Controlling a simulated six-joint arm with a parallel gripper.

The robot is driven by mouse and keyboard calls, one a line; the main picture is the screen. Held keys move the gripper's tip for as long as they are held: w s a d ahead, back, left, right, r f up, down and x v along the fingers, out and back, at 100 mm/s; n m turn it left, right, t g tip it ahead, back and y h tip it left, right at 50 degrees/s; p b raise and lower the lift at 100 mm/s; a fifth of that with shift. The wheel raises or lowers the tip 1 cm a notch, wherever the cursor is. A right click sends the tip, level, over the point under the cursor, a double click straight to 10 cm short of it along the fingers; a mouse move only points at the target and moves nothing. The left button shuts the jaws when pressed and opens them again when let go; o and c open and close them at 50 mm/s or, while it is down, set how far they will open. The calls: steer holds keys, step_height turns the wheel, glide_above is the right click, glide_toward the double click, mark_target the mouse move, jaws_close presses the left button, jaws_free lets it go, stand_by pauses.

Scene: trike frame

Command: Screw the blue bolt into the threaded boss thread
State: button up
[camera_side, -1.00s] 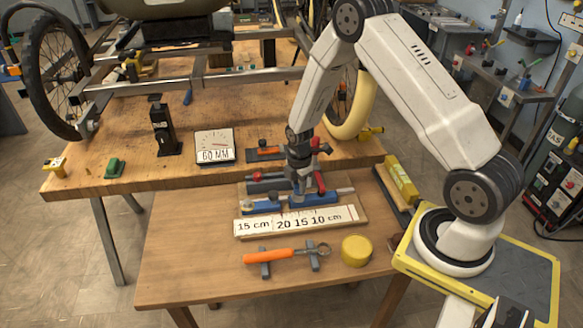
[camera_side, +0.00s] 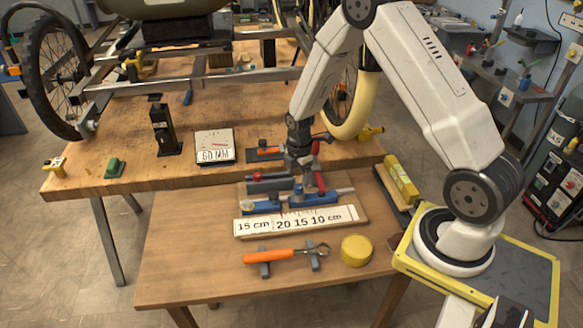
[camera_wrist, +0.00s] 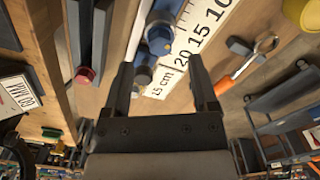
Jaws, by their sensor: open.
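My gripper (camera_side: 300,172) is above the fixture board on the front table in the side view, fingers pointing down. In the wrist view its two dark fingers (camera_wrist: 165,85) are apart, with nothing clearly held between them. Blue parts (camera_side: 310,197) lie along the board behind the ruler strip. The wrist view shows a rounded blue piece (camera_wrist: 159,38) beyond the fingertips and a smaller blue-and-dark piece (camera_wrist: 143,76) near the left fingertip. I cannot tell which piece is the blue bolt. The trike frame (camera_side: 210,80) stands on the rear bench. I cannot make out the threaded boss.
The ruler strip (camera_side: 297,220) lies in front of the blue parts. An orange-handled wrench (camera_side: 272,256) rests on grey supports beside a yellow round piece (camera_side: 357,250). A 60 MM gauge (camera_side: 215,147) and black stand (camera_side: 163,128) are on the rear bench. The front table's left side is clear.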

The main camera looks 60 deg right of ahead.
steer(key=shift+r, duration=2.1)
steer(key=o, duration=0.3)
steer(key=shift+o, duration=0.2)
steer(key=shift+r, duration=0.15)
step_height(320, 180, up, 8)
steer(key=shift+f, duration=0.25)
steer(key=shift+c, duration=1.3)
steer(key=shift+f, duration=0.15)
steer(key=shift+c, duration=0.3)
glide_above(297, 187)
step_height(297, 187, down, 8)
steer(key=shift+f, duration=0.15)
